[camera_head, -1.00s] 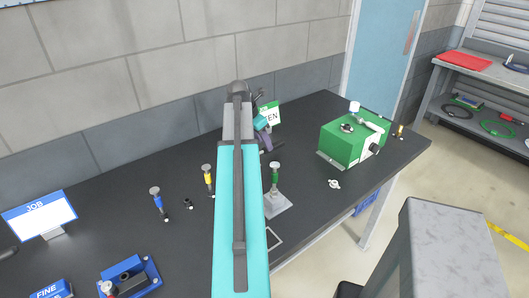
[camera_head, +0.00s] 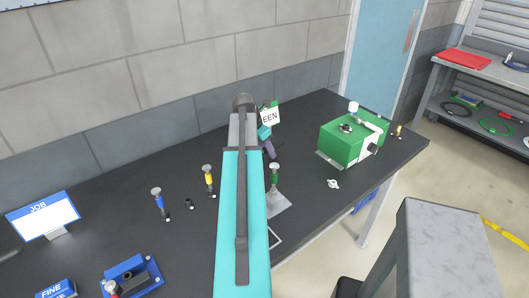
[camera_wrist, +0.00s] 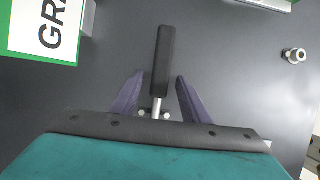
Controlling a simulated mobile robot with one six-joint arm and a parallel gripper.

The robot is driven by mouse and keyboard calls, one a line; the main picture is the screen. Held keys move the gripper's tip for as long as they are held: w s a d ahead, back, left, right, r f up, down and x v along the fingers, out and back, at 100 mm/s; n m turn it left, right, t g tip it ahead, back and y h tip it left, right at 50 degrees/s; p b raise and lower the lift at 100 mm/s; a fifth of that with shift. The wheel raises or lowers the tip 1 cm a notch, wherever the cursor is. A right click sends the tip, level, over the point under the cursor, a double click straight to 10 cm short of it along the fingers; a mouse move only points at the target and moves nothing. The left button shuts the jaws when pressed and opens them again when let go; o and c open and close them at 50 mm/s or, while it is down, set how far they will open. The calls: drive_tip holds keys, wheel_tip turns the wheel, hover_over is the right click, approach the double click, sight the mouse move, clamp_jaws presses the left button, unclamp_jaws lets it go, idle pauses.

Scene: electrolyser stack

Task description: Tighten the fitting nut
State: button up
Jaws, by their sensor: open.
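My gripper (camera_wrist: 160,97) is open in the wrist view, its two purple fingers either side of a black-handled tool (camera_wrist: 164,60). The tool has a silver shank and small round silver ends near the fingers; contact with the fingers is not clear. In the head view my gripper (camera_head: 269,148) is mostly hidden behind my teal arm, close to the bench. A green box (camera_head: 352,138) stands to its right with a white elbow pipe on top and a black-and-white port on its side. I cannot tell which part is the fitting nut. A small silver fitting (camera_wrist: 295,55) lies on the bench.
A green-edged sign (camera_head: 270,115) stands just behind my gripper. A green-handled tool (camera_head: 274,176) stands on a grey plate nearby. Yellow (camera_head: 208,180) and blue (camera_head: 158,203) tools stand to the left. A small white winged part (camera_head: 333,184) lies in front of the green box.

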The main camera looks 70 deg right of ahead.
drive_tip(key=shift+c, duration=0.4)
clamp_jaws()
drive_tip(key=shift+r, duration=0.1)
drive_tip(key=shift+r+b, duration=1.25)
drive_tip(key=shift+r, duration=3.7)
